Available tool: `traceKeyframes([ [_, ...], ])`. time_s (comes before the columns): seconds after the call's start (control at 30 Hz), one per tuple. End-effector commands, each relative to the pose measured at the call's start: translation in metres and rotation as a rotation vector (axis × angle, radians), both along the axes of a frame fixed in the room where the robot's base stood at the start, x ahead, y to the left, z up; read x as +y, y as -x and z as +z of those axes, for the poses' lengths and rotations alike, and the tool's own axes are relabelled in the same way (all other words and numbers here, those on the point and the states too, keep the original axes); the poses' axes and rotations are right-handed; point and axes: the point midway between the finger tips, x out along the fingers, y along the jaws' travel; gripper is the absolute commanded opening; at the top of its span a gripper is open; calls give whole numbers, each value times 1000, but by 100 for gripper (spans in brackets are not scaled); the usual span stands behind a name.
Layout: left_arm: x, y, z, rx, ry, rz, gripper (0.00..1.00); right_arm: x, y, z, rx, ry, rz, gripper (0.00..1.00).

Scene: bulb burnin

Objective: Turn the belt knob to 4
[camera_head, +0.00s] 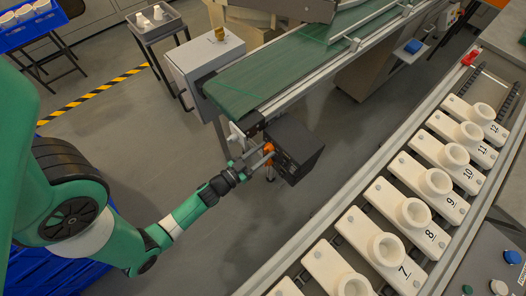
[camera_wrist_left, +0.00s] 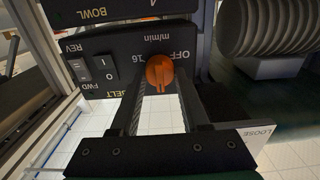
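The orange belt knob (camera_wrist_left: 160,72) is on the dark control box, by the upside-down labels OFF, 16 and m/min. Its exact setting is not clear to me. The dark control box (camera_head: 301,143) hangs below the end of the green conveyor belt (camera_head: 270,82) in the head view. My left gripper (camera_wrist_left: 160,88) is open, with one finger on each side of the knob in the wrist view. I cannot tell whether the fingertips touch it. In the head view my left gripper (camera_head: 259,158) is at the box's face. My right gripper is not in view.
A FWD/REV rocker switch (camera_wrist_left: 105,68) is beside the knob, and a panel labelled BOWL (camera_wrist_left: 105,10) is next to it. A rail with numbered white sockets (camera_head: 388,247) runs along the right. A grey box (camera_head: 203,62) stands by the conveyor. Open floor lies below the control box.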

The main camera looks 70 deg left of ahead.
Motion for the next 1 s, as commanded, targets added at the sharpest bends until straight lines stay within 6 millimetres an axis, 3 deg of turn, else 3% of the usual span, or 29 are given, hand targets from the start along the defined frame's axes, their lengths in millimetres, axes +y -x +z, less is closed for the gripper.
traceKeyframes([
  [0.03,0,0,0,0,0,0,32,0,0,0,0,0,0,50],
  [0.2,0,0,0,0,0,-1,1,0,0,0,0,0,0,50],
  [0.23,0,0,0,0,0,-1,0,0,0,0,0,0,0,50],
  [0.63,0,0,2,-19,47,-1,0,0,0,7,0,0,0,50],
  [1.0,1,1,3,-117,284,0,0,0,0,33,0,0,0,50],
])
